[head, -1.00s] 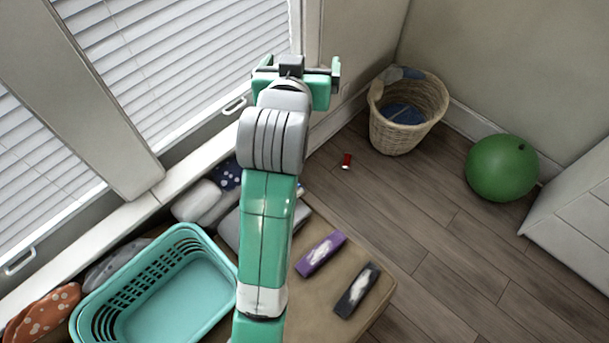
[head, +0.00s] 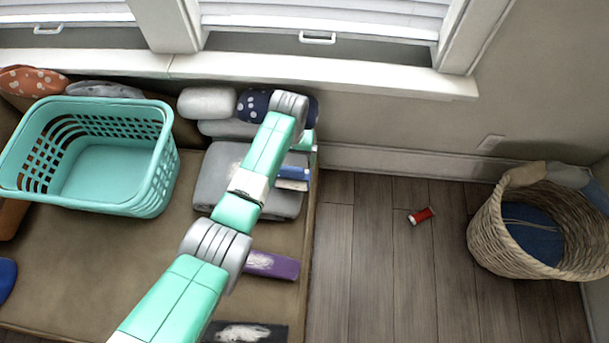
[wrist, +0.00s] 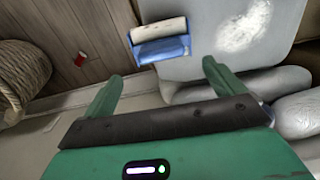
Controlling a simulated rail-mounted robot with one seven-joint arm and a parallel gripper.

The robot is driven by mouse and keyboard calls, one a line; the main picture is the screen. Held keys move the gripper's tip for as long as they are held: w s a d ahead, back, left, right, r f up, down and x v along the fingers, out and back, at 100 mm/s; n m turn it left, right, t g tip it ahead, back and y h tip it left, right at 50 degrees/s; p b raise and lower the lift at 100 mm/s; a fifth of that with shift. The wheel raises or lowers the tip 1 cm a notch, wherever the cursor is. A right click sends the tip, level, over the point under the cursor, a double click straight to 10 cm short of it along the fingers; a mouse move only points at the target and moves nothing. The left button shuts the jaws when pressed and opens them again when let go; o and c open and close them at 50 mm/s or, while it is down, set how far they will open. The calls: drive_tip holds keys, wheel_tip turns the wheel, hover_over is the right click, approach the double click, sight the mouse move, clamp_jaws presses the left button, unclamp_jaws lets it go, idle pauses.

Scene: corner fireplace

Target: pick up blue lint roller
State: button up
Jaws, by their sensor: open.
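The lint roller lies ahead of the gap, apart from the fingers. In the head view my gripper (head: 308,141) is mostly hidden behind my wrist.
A teal basket (head: 152,165) stands on the brown bench (head: 150,260) at left. A purple box (head: 272,265) and a black box (head: 245,332) lie under or near my arm. A red spool (head: 421,215) and a wicker basket (head: 490,235) are on the floor, with clear boards between.

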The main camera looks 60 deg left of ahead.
sight(292, 168)
wheel_tip(292, 168, down, 2)
drive_tip(key=shift+s+a+f+b, duration=0.15)
drive_tip(key=shift+f+b, duration=0.1)
drive_tip(key=shift+b, duration=0.4)
drive_tip(key=f+b, duration=0.2)
drive_tip(key=f, duration=0.1)
drive_tip(key=f+b, duration=0.2)
drive_tip(key=shift+s+d+f, duration=0.15)
drive_tip(key=shift+d+f, duration=0.05)
drive_tip(key=shift+d, duration=0.05)
drive_tip(key=shift+r, duration=0.2)
drive_tip(key=shift+c, duration=0.2)
drive_tip(key=c, duration=1.1)
